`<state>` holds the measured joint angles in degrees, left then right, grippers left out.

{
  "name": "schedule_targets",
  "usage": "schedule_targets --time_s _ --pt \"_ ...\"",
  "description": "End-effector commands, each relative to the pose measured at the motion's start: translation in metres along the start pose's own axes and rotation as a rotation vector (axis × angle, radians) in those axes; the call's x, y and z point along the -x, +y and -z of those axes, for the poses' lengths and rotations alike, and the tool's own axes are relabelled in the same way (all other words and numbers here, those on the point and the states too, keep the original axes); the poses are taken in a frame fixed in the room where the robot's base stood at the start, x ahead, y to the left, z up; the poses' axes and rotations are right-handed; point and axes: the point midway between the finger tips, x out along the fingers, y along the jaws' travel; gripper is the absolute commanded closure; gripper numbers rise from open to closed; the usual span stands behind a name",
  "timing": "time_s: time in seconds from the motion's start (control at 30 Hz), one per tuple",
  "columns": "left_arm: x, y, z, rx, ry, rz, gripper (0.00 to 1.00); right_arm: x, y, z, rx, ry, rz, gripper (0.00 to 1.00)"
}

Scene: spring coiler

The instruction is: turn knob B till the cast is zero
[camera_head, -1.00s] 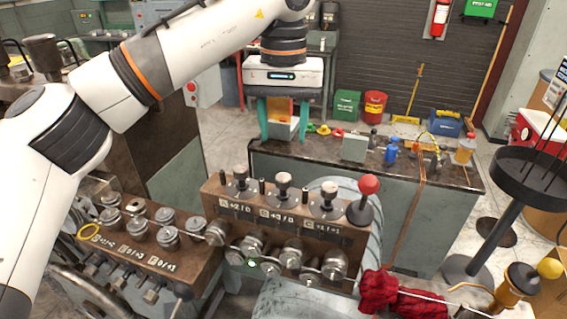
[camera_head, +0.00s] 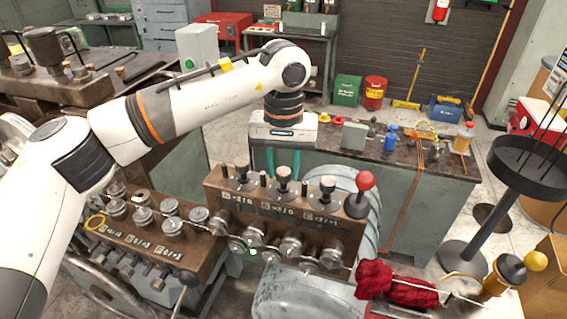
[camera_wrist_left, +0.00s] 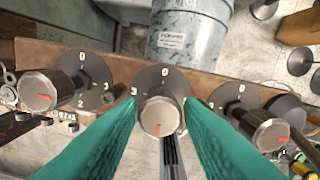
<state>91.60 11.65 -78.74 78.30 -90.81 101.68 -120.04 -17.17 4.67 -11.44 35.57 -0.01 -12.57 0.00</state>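Knob B (camera_head: 284,174) is the middle of three dark-topped knobs on a brown box. Its label plate (camera_head: 277,208) seems to read B +3/0, in small print. In the left wrist view, the middle knob (camera_wrist_left: 159,116) has a red mark low on its face, above a dark dial marked 0 and 3. My left gripper (camera_head: 275,170) is over the middle knob, pointing down. Its teal fingers are apart, one on each side of the knob; contact is not clear. My right gripper is not in view.
Knobs A (camera_head: 241,173) and C (camera_head: 327,187) flank the middle one. A red ball-topped lever (camera_head: 365,181) stands right of C. A lower knob box (camera_head: 190,255) is at left. Red wound material (camera_head: 408,293) lies front right. A workbench (camera_head: 440,170) stands behind.

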Motion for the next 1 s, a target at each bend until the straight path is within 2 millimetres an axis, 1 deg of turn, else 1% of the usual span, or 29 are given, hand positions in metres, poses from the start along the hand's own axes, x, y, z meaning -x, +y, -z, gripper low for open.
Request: schedule_targets --time_s 0.03,0.17,0.37,0.57,0.77,1.0 --pt "0.000 0.000 0.000 0.000 0.000 0.000 0.74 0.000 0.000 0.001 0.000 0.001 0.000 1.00" --pt "0.001 0.000 0.000 0.000 0.000 0.000 0.96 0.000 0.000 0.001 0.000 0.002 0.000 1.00" --pt "0.000 0.000 0.000 0.011 -0.001 0.000 0.96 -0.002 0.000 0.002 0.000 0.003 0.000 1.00" --pt "-0.001 0.000 -0.001 0.078 -0.003 0.000 0.96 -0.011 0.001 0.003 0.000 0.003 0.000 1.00" --pt "-0.002 0.000 0.000 0.217 -0.003 0.001 0.96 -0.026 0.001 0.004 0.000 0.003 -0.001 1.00" --pt "-0.002 0.000 -0.001 0.442 -0.003 0.002 0.96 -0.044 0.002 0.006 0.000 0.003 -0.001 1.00"
